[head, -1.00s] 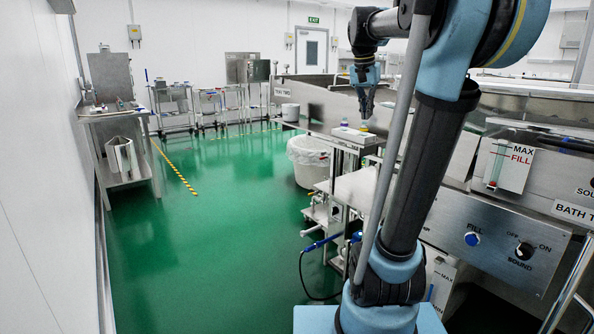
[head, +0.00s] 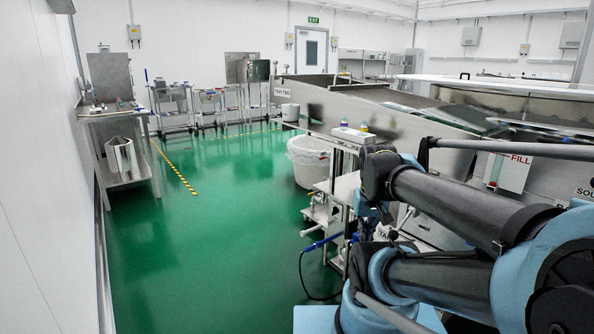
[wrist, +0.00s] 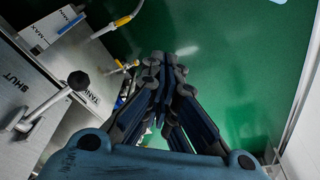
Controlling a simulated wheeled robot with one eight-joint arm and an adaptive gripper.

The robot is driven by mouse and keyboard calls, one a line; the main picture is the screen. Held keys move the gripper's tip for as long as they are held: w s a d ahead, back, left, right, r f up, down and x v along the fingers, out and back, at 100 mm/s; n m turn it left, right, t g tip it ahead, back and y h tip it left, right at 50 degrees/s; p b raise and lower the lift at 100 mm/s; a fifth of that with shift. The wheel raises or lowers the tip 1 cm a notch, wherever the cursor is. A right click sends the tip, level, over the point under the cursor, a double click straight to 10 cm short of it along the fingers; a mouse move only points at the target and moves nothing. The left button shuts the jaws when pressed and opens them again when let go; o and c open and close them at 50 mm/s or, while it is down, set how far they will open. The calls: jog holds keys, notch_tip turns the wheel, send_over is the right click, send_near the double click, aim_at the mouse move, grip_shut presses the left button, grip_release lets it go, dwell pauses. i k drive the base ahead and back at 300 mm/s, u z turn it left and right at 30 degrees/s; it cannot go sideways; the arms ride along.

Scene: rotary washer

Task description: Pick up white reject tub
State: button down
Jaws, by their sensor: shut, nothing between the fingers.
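My gripper (wrist: 168,68) is shut and empty in the wrist view, its fingers together over the green floor beside metal equipment. In the head view the gripper hangs low near my folded arm and is hard to make out. A large white tub with a clear liner (head: 308,165) stands on the floor left of the machine, farther off than my arm. No label shows which one is the reject tub. The gripper touches neither.
The long steel washer (head: 415,120) fills the right side. A small stand (head: 352,136) holding bottles stands before it. A blue-handled hose (head: 322,242) and pipework are low near my base. A steel bench (head: 125,130) is at left. The green floor (head: 215,230) between is open.

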aim_at(291, 114)
jog(key=u, duration=1.2)
jog(key=i, duration=4.2)
